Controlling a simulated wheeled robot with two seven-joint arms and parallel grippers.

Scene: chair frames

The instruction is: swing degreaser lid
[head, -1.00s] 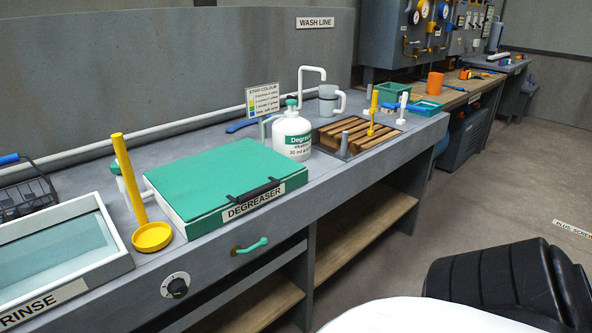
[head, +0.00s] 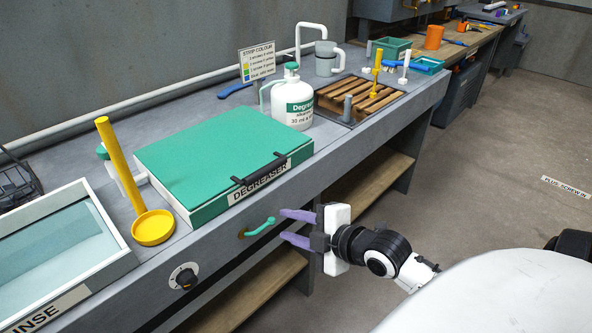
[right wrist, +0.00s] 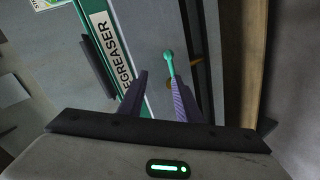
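The degreaser tank's green lid (head: 200,160) lies shut on the bench, with a black handle bar (head: 260,169) along its front edge above the DEGREASER label (head: 258,183). A small green lever (head: 260,227) sticks out of the bench front below the label. My right gripper (head: 283,226) is open, its purple fingers pointing at the bench front just right of the lever. In the right wrist view the lever (right wrist: 170,64) lies ahead of the fingertips, and the DEGREASER label (right wrist: 115,55) is at left. I see no contact. My left gripper is not in view.
A rinse tray (head: 75,235) and a yellow post with a round dish (head: 153,227) stand left of the tank. A degreaser bottle (head: 293,105) stands behind its right end, beside a wooden rack (head: 365,97). A dial (head: 184,277) sits on the bench front. Open floor lies at right.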

